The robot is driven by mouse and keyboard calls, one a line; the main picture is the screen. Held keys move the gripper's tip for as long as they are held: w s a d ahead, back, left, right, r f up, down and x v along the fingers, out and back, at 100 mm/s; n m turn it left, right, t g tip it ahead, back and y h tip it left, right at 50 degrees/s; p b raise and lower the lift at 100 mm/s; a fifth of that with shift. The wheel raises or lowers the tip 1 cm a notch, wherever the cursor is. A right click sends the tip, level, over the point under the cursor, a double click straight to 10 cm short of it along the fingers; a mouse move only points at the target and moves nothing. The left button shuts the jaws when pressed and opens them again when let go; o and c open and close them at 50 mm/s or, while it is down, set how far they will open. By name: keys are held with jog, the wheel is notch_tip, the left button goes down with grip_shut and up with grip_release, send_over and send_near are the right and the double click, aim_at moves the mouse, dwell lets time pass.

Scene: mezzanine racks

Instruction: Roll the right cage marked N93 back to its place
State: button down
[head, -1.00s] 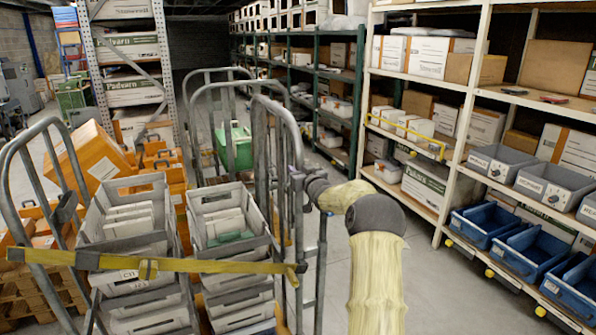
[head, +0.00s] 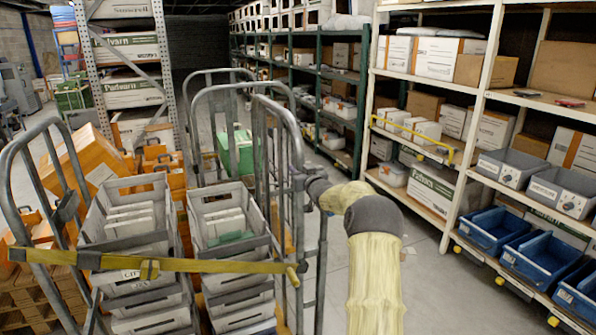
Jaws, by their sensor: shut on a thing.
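A grey tubular roll cage (head: 290,105) stands close in front of me, with a yellow strap (head: 205,265) across its near side. It holds stacks of grey crates, a left stack (head: 125,215) and a right stack (head: 228,225). No N93 mark is readable on it. My gripper (head: 298,182) is shut on the cage's right upright, at about mid-height of the side frame. The fingertips are partly hidden by the tubes and my wrist.
Another cage frame (head: 215,78) with a green crate (head: 236,150) stands behind. Orange crates (head: 75,172) on a pallet are at left. A white rack (head: 462,150) with blue bins (head: 490,229) lines the right. Grey floor (head: 425,285) is clear between rack and cage.

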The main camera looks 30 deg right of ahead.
jog(key=c, duration=1.1)
grip_release()
jog(key=shift+f, duration=0.4)
jog(key=shift+s+r, duration=0.1)
jog(key=shift+r, duration=0.1)
jog(key=s+b, duration=0.1)
jog(key=s, duration=0.4)
jog(key=s+a+b, duration=0.1)
jog(key=s+b, duration=0.1)
jog(key=s, duration=0.4)
jog(key=s+b, duration=0.2)
jog(key=s, duration=0.4)
jog(key=shift+s+a, duration=0.15)
jog(key=shift+s, duration=0.05)
